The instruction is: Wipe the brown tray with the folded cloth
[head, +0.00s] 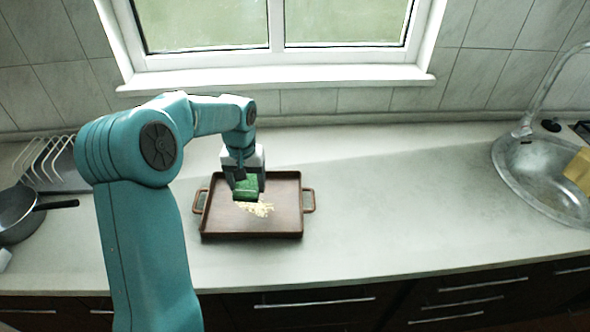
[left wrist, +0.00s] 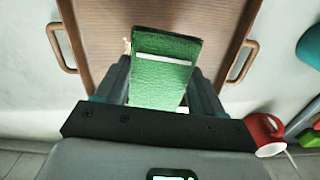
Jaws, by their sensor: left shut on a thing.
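The brown tray (head: 290,220) lies flat on the counter and has a handle at each side. It also fills the top of the left wrist view (left wrist: 105,45). My left gripper (head: 248,180) is over the tray's left half, shut on the green folded cloth (head: 246,190). In the left wrist view the cloth (left wrist: 165,80) sits between the two fingers and shows a pale stripe. Pale yellow crumbs (head: 260,210) lie on the tray beside the cloth, partly hidden by it. I cannot tell whether the cloth touches the tray. My right gripper is out of view.
A dark pan (head: 18,215) and a wire rack (head: 45,160) stand at the left. A sink (head: 535,175) with a yellow item (head: 578,170) is at the right. A red mug (left wrist: 265,135) shows in the left wrist view. The counter right of the tray is clear.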

